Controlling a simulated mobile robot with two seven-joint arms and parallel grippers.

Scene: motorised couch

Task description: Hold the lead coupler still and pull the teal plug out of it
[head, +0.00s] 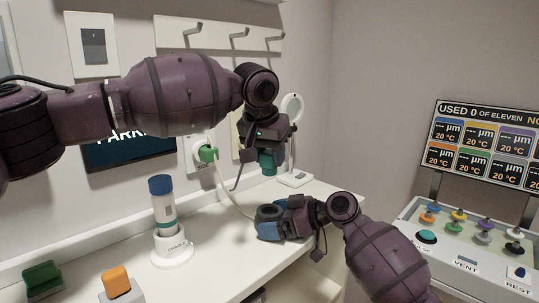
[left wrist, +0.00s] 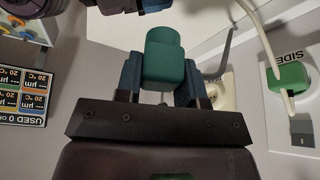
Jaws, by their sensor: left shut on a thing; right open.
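My left gripper (head: 268,152) is shut on the teal plug (head: 268,163), a rounded teal block that hangs below it over the back of the counter. In the left wrist view the teal plug (left wrist: 164,58) sits between the two blue fingers, and no coupler shows on its visible end. My right gripper (head: 263,221) is open, low over the counter, below the left one. I cannot make out the lead coupler; my right gripper may hide it. A white lead (head: 230,194) runs from a green plug (head: 208,154) in the wall socket down towards my right gripper.
A white cradle (head: 172,250) holds a blue-capped bottle (head: 162,202) on the counter (head: 215,268). Green (head: 41,277) and orange (head: 116,279) blocks stand at front left. A small white stand (head: 294,178) is behind the grippers. A console (head: 460,262) with coloured knobs is at right.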

